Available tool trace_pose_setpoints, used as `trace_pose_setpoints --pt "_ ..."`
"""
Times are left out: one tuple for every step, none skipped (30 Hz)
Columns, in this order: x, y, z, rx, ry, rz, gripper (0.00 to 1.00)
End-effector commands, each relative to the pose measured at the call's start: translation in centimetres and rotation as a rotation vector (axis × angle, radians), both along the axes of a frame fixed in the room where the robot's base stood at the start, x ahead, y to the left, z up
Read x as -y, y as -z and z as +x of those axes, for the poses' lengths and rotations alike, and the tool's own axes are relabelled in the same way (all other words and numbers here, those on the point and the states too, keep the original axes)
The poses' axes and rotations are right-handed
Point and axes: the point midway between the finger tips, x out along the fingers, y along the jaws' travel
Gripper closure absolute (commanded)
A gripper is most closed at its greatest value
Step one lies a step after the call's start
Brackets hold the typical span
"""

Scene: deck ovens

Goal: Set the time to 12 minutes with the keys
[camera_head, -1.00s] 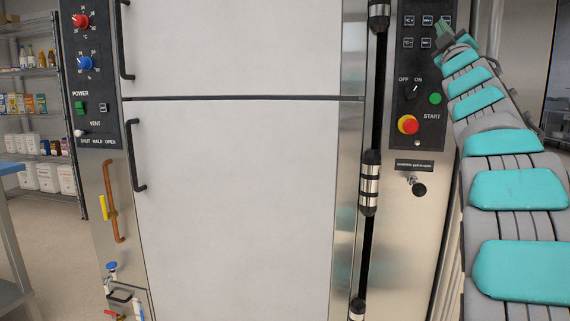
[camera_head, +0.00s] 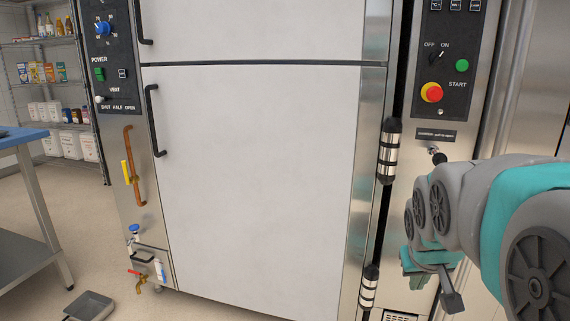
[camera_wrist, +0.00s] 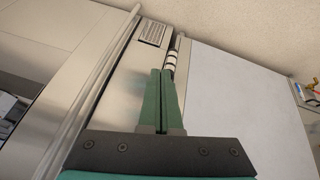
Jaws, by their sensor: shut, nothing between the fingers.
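The control panel (camera_head: 445,55) is on the oven's right column in the head view. A row of small keys (camera_head: 455,5) shows at the picture's top edge, partly cut off, with labels too small to read surely. Any time display is out of view. My gripper is low in front of the right column in the head view, well below the panel, its fingers hard to make out there. In the wrist view my gripper (camera_wrist: 161,72) has its green fingers together and empty, pointing at the lower oven front. No keys show in the wrist view.
The OFF/ON switch (camera_head: 436,58), green START button (camera_head: 462,66) and red-yellow stop button (camera_head: 431,92) sit below the keys. A black knob (camera_head: 438,156) juts out lower down. A blue-topped table (camera_head: 20,137) stands left.

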Motion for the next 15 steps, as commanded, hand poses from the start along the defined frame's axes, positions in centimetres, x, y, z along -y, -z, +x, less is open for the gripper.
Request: trace_pose_setpoints --pt "-1.5 1.9 -2.7 -0.069 -0.009 0.030 1.00" --pt "-2.3 2.8 -4.2 -0.108 -0.014 0.047 1.00" --pt "-3.4 4.1 -6.4 -0.166 -0.018 0.071 1.00" --pt "-4.2 5.1 -8.1 -0.208 -0.023 0.087 1.00" --pt "-4.9 5.9 -9.8 -0.250 -0.028 0.102 1.00" --pt "-5.9 7.0 -12.0 -0.307 -0.035 0.122 1.00" --pt "-6.6 7.6 -13.5 -0.344 -0.040 0.135 1.00" --pt "-7.1 8.3 -15.1 -0.382 -0.045 0.146 1.00" --pt "-7.8 9.0 -17.1 -0.431 -0.051 0.160 1.00" --pt "-8.2 9.4 -18.3 -0.461 -0.056 0.168 1.00" --pt "-8.6 9.8 -19.4 -0.488 -0.059 0.176 1.00" --pt "-9.1 10.2 -20.9 -0.525 -0.063 0.185 1.00" --pt "-9.3 10.5 -21.8 -0.549 -0.066 0.189 1.00" --pt "-9.5 10.7 -22.6 -0.569 -0.068 0.193 1.00" --pt "-9.7 10.9 -23.4 -0.586 -0.071 0.197 1.00"
